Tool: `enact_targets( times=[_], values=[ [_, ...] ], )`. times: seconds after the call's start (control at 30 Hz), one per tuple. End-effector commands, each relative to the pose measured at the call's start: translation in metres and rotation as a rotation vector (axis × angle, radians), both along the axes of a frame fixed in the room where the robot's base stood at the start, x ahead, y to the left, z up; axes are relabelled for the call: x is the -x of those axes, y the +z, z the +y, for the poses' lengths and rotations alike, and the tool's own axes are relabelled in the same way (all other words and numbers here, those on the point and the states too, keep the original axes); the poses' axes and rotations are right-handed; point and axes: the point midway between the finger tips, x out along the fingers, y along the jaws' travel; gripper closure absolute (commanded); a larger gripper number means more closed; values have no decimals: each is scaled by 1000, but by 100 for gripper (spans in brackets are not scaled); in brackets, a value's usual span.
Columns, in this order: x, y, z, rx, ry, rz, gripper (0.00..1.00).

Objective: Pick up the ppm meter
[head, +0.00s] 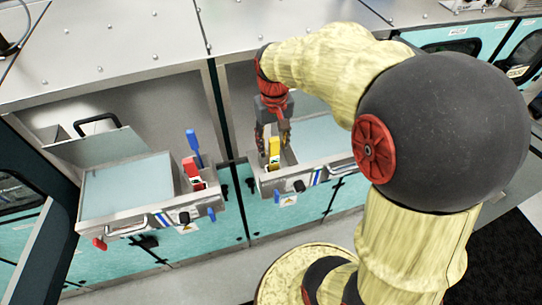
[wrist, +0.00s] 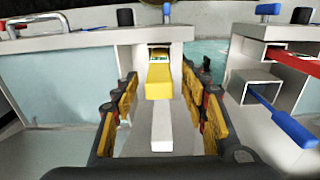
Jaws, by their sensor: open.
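The ppm meter, which I take to be the yellow and white stick, stands in a narrow metal holder beside the right basin. In the head view its yellow part (head: 274,147) shows below my gripper (head: 272,122). In the wrist view the yellow part (wrist: 159,82) and a white lower part (wrist: 162,128) lie between my two fingers. My gripper (wrist: 160,88) is open, with a finger on each side of the meter and gaps between. The far end of the meter is hard to make out.
A red-handled tool (head: 192,170) and a blue-handled tool (head: 194,143) stand in the left module's holder. They also show at the right of the wrist view, red (wrist: 298,62) and blue (wrist: 284,120). Metal walls and the right basin (head: 312,138) surround my gripper closely.

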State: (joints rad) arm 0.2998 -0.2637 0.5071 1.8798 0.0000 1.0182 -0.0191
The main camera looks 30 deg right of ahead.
Motion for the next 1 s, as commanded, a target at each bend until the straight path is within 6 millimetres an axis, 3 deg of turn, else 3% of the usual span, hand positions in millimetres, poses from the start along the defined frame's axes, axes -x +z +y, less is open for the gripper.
enact_targets(
  times=[0.6,0.87,1.0],
  values=[
    [3,-70,1,0,1,1,56],
    [3,-72,1,0,1,0,56],
    [3,-72,1,0,1,0,64]
  ],
)
